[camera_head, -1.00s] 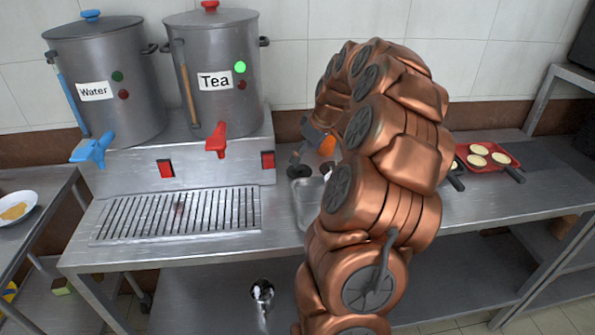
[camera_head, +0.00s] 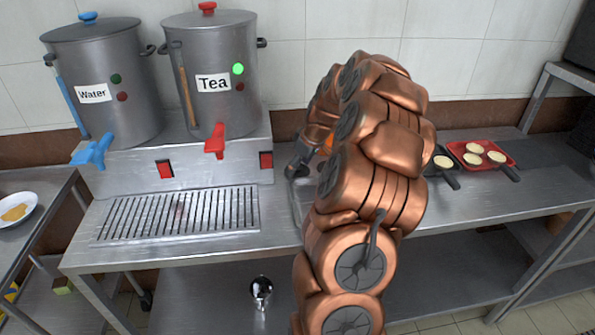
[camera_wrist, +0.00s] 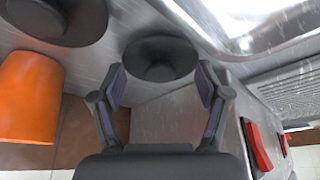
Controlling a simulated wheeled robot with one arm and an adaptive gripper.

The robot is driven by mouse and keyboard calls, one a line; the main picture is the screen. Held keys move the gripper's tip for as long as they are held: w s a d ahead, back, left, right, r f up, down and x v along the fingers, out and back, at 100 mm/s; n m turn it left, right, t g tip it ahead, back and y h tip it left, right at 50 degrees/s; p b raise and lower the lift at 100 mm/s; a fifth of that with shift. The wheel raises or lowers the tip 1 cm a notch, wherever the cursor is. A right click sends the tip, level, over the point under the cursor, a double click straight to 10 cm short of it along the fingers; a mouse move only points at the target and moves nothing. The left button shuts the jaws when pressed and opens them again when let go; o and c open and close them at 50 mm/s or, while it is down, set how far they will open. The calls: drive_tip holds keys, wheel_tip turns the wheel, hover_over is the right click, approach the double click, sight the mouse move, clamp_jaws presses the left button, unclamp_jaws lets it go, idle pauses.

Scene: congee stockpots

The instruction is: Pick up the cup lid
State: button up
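A black round cup lid (camera_wrist: 160,60) with a wide rim rests on the steel counter in the wrist view. It lies just beyond and between my fingertips, with no clear contact. My gripper (camera_wrist: 161,85) is open and empty, one finger to each side of the lid. A second dark round lid-like piece (camera_wrist: 58,15) sits at the upper left of that view. In the head view my gripper (camera_head: 297,168) is low over the counter, right of the dispenser stand. My arm hides much of this area, and the lid cannot be made out clearly there.
An orange cup (camera_wrist: 28,98) stands close to my left finger in the wrist view. A shiny metal tray (camera_wrist: 245,25) is near the lid. The tea pot (camera_head: 212,75) and red switch (camera_head: 266,160) are left of my gripper. A red tray (camera_head: 482,157) is at right.

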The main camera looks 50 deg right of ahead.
drive_tip(key=c, duration=0.4)
drive_tip(key=shift+f, duration=0.1)
